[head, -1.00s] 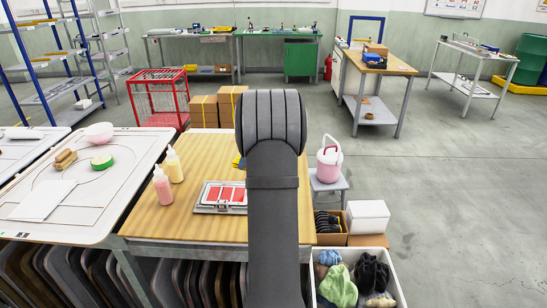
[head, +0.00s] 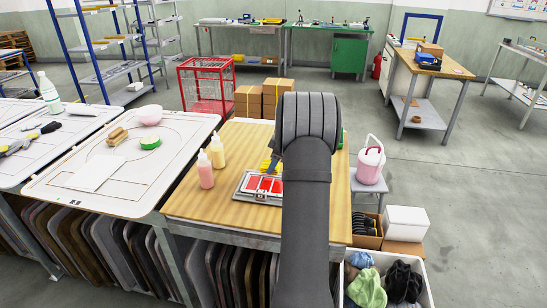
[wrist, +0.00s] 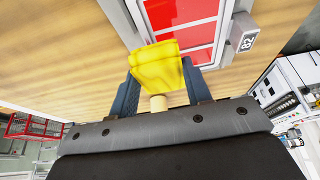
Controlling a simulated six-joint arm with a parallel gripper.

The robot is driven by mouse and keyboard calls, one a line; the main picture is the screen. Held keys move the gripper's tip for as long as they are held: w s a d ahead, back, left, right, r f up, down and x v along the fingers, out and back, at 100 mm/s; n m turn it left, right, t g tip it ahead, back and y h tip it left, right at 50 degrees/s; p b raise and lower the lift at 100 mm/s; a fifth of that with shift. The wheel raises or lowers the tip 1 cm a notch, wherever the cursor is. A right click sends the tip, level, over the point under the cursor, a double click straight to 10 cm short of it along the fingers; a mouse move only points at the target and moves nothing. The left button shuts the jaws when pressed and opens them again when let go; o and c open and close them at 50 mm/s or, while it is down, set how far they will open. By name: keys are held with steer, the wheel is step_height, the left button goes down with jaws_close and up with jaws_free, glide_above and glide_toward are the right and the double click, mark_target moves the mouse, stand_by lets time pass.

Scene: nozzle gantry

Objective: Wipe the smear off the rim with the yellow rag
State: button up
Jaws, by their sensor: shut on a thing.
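The yellow rag (wrist: 158,66) is bunched between the blue fingers of my gripper (wrist: 160,85) in the wrist view. A pale round stub shows below it. In the head view the rag (head: 267,166) shows at the far edge of a grey-framed panel, beside my arm. The panel's grey rim (wrist: 228,28) surrounds red cells and lies on the wooden table. The rag overlaps the panel in the wrist view; I cannot tell whether it touches it. I cannot make out a smear. My arm hides the panel's right part in the head view.
Pink (head: 205,170) and yellow (head: 217,150) bottles stand left of the panel. A small numbered block (wrist: 245,32) sits beside the rim. A white worktop (head: 65,200) stands at left, a pink bucket (head: 371,160) on a stool at right. The table's front left is bare.

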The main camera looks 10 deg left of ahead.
steer(key=shift+f, duration=1.5)
steer(key=shift+a, duration=0.8)
steer(key=shift+c, duration=0.4)
steer(key=shift+a, duration=3.05)
steer(key=shift+d, duration=3.75)
steer(key=shift+d+r, duration=0.15)
steer(key=shift+r, duration=3.9)
